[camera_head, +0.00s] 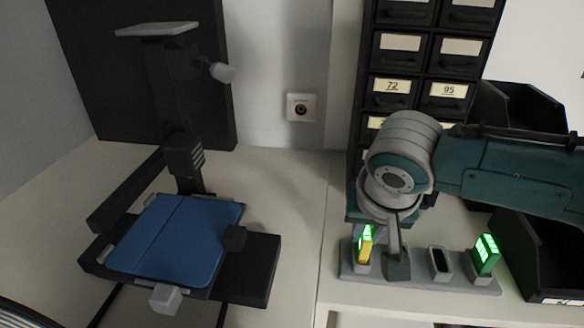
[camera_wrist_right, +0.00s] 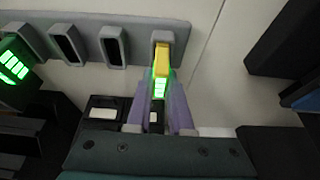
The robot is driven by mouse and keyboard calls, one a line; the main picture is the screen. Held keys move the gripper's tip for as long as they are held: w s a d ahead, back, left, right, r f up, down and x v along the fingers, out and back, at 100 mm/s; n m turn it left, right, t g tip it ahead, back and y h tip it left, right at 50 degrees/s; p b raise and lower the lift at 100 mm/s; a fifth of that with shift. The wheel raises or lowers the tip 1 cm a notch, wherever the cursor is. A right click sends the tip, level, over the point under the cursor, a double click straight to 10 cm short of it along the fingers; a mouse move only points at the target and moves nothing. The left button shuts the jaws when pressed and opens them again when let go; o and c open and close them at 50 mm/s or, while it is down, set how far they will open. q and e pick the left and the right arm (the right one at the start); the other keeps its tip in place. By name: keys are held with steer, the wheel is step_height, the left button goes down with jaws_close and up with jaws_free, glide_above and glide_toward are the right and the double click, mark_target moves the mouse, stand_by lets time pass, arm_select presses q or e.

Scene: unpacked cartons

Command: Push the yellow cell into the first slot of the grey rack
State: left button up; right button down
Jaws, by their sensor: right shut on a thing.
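The yellow cell (camera_head: 365,247) has a green-lit face and stands at the leftmost slot of the grey rack (camera_head: 420,283) in the head view. In the right wrist view the yellow cell (camera_wrist_right: 162,62) has its far end at the mouth of the end slot (camera_wrist_right: 164,36); how deep it sits I cannot tell. My right gripper (camera_wrist_right: 162,98) is shut on its near, lit end, with a purple finger on each side. My right wrist hides part of the cell's top in the head view. My left gripper is not in view.
Another green-lit cell (camera_head: 486,252) stands in the rack's rightmost slot. Two middle slots look empty in the wrist view, one of them here (camera_wrist_right: 66,44). Black bins (camera_head: 540,255) stand close on the right. A black stand with a blue pad (camera_head: 175,240) is at left.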

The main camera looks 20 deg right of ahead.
steer(key=c, duration=0.7)
jaws_free()
steer(key=shift+c, duration=0.2)
steer(key=p+v, duration=0.2)
steer(key=v, duration=0.8)
